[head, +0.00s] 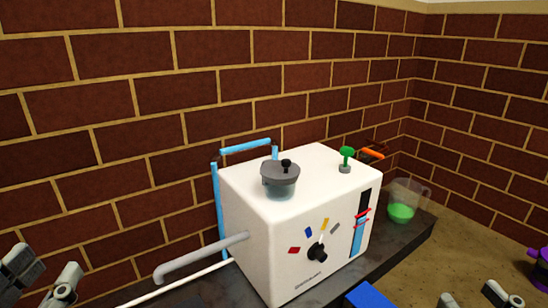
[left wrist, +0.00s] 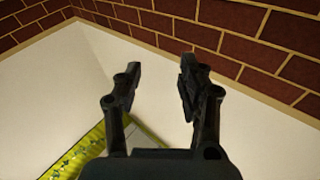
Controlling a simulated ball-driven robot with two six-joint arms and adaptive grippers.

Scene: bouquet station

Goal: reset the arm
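My left gripper (head: 45,276) is at the lower left corner of the head view, well left of the white machine. In the left wrist view my left gripper (left wrist: 160,72) shows two dark fingers spread apart with nothing between them. My right gripper (head: 470,297) shows at the bottom edge of the head view, right of the machine. Its grey fingers stand apart, and I see nothing held; its lower part is cut off by the frame.
A white machine (head: 262,240) with a lidded grey pot (head: 280,175), green knob (head: 347,153) and colored marks stands on a dark counter. A jug of green liquid (head: 401,212) is beside it. A blue block (head: 364,297) and purple object (head: 540,265) are nearer. Brick walls rise behind.

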